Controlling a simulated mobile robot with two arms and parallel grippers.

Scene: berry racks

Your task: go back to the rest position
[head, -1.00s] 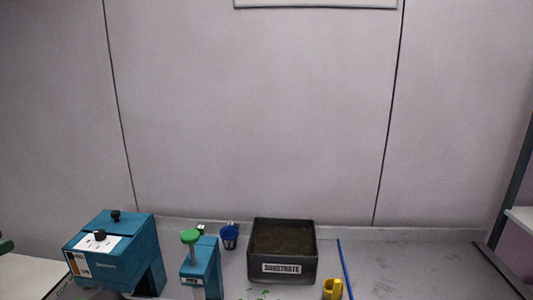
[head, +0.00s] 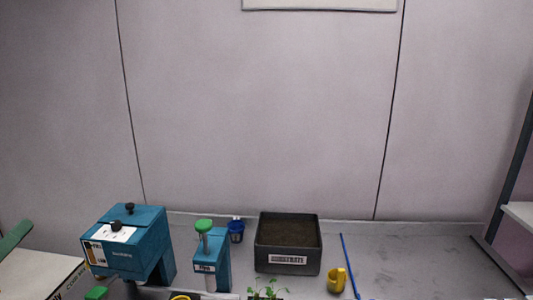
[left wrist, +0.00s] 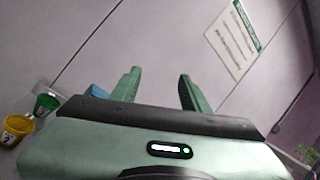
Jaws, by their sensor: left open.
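My left gripper (left wrist: 160,84) shows in the left wrist view with its two green fingers apart and nothing between them. Behind the fingers is the pale wall with a printed notice (left wrist: 232,38). In the head view a green bar (head: 15,237) enters at the left edge and a small green piece (head: 97,292) shows at the bottom; I cannot tell for sure which parts of the gripper they are. My right gripper is not in view.
On the bench are a blue machine (head: 128,246), a green-topped blue press (head: 210,262), a blue cup (head: 236,232), a dark substrate box (head: 288,261), a yellow cup (head: 337,279), a blue rod (head: 349,265) and a seedling (head: 266,290). The bench's right side is clear.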

